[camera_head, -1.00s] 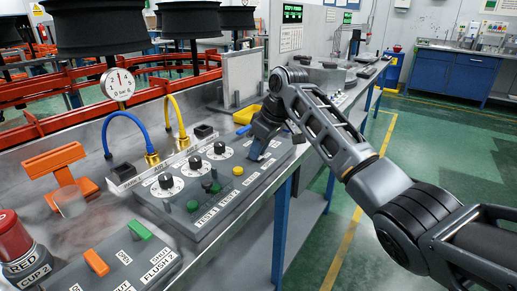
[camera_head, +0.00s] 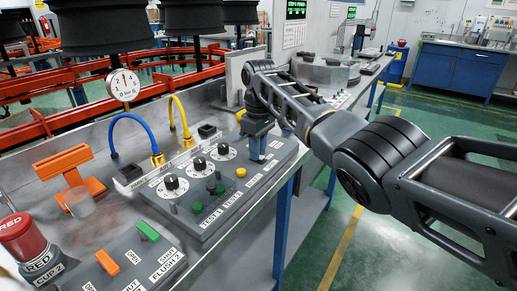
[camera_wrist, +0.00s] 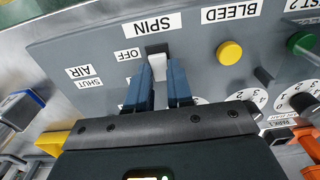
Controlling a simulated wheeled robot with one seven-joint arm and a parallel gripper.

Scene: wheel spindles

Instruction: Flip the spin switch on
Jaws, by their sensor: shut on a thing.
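The spin switch (camera_wrist: 158,60) is a pale lever on the grey control panel (camera_wrist: 85,45), below the upside-down SPIN label (camera_wrist: 151,24) in the wrist view. The OFF label (camera_wrist: 128,55) is beside it. A second label lower down is mostly hidden by a finger. My gripper (camera_wrist: 161,72) has its two blue fingers on either side of the lever and is shut on it. In the head view my gripper (camera_head: 257,148) points down at the panel's far right part and hides the switch. I cannot tell which way the lever leans.
A yellow BLEED button (camera_wrist: 229,52) and a green button (camera_wrist: 301,43) are near the switch. Black dials (camera_head: 198,163) stand to the left on the panel.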

